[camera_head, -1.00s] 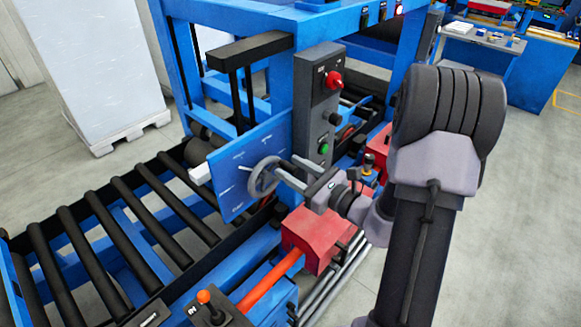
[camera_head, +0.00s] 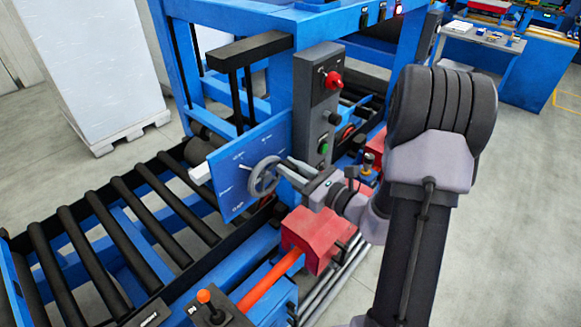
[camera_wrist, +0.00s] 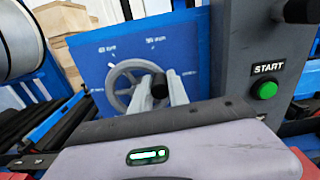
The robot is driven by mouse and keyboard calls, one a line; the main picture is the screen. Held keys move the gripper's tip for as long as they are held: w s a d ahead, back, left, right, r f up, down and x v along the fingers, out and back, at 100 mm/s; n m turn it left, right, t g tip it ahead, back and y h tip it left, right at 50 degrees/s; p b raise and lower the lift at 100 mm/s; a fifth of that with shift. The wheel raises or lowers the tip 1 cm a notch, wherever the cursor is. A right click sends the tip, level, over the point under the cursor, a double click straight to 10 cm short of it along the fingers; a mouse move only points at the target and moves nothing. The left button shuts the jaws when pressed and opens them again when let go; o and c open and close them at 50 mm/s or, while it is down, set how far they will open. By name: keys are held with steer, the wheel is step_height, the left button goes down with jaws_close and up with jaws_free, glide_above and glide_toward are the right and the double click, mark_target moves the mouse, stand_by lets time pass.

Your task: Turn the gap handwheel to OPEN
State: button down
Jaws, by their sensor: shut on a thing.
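The grey gap handwheel (camera_head: 252,181) is mounted on a blue panel (camera_head: 226,168) with small white markings, too small to read surely. My gripper (camera_head: 284,167) reaches in from the right, at the right side of the wheel. In the wrist view the wheel (camera_wrist: 113,84) shows its rim and spokes beyond my fingers. The fingers hide the lower right part of the wheel.
A grey control box (camera_head: 317,110) with a red knob and a green START button (camera_wrist: 264,90) stands close right of the panel. A red block (camera_head: 310,238) lies below my wrist. Black rollers (camera_head: 110,235) run at left.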

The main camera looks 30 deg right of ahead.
steer(key=m, duration=0.1)
steer(key=f+m+p, duration=0.1)
steer(key=m, duration=0.1)
steer(key=shift+d+f+m+p, duration=0.25)
steer(key=shift+d+m+p, duration=0.05)
steer(key=shift+m, duration=0.1)
steer(key=s+a+f+m+p, duration=0.1)
steer(key=a+f+m+p, duration=0.1)
steer(key=m, duration=0.9)
steer(key=s+a+f+m+p, duration=0.1)
steer(key=a+f+m+p, duration=0.2)
steer(key=m+p, duration=0.4)
steer(key=f+m, duration=0.1)
steer(key=m, duration=0.3)
steer(key=shift+a, duration=0.35)
steer(key=shift+f, duration=0.15)
steer(key=c, duration=1.3)
jaws_free()
